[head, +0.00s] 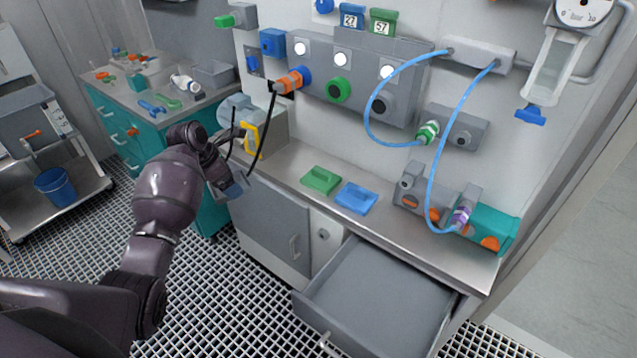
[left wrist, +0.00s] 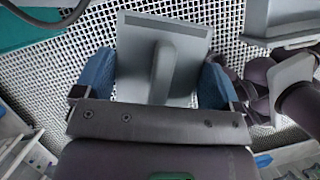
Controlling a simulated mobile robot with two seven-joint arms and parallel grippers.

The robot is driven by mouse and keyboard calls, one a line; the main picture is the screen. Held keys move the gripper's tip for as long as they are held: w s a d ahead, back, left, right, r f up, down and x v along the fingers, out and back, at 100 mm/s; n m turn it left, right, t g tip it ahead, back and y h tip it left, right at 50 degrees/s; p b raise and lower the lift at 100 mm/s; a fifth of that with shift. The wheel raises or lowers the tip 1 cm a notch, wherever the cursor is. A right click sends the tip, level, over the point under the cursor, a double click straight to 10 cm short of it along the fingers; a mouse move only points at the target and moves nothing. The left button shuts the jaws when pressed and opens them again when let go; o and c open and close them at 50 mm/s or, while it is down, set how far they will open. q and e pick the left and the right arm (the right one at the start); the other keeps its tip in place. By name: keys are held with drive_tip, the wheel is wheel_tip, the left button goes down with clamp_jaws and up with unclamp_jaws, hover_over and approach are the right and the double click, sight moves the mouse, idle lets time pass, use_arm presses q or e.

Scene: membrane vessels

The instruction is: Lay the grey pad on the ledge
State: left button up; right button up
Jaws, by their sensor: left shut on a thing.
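My left gripper (head: 228,182) is in front of the cabinet's left end, beside the steel ledge (head: 275,172). In the left wrist view its blue fingers (left wrist: 158,82) are shut on the grey pad (left wrist: 190,42), a flat square plate with an upright grip bar. The pad hangs over the grid floor, clear of the ledge. In the head view the pad is mostly hidden by the gripper. A green pad (head: 321,180) and a blue pad (head: 356,198) lie side by side on the ledge. My right gripper is not in view.
An open, empty grey drawer (head: 385,295) juts out below the ledge. A grey block with purple-ended blue hose (head: 415,195) stands right of the pads. A yellow handle (head: 250,138) and black cable (head: 262,128) are near the left arm. Bare ledge shows left of the green pad.

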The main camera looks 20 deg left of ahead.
use_arm(q)
drive_tip(key=shift+a+f, duration=0.1)
drive_tip(key=shift+f, duration=0.05)
drive_tip(key=b, duration=0.5)
approach(285, 171)
drive_tip(key=s, duration=0.2)
drive_tip(key=w+b, duration=0.1)
drive_tip(key=w, duration=0.1)
drive_tip(key=w+d+b, duration=0.1)
drive_tip(key=shift+w+d, duration=0.15)
drive_tip(key=shift+w, duration=0.25)
drive_tip(key=shift+f, duration=0.5)
wheel_tip(285, 171, down, 5)
drive_tip(key=shift+r+b, duration=0.1)
drive_tip(key=shift+b, duration=0.95)
drive_tip(key=shift+w, duration=0.15)
drive_tip(key=shift+r, duration=0.15)
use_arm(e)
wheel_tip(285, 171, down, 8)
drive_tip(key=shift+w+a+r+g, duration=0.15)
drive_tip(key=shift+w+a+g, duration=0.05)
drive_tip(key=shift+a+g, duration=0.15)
